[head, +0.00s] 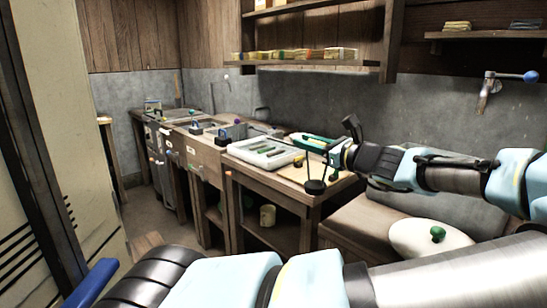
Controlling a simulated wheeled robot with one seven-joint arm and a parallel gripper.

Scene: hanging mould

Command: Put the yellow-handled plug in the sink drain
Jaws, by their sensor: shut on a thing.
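My gripper (328,160) is at the right of the middle in the head view, above the front right corner of the wooden worktop. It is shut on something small. A dark round piece on a thin stem (315,187) hangs just below the fingertips. It looks like the plug, with a small yellowish patch near the fingers, but too small to be sure. A wall tap with a blue knob (490,91) is at the right. No drain opening can be made out.
A white rounded thing (415,236) with a green knob (437,233) is at the lower right. Shelves (310,66) hang above the worktop. Floor shows at the left.

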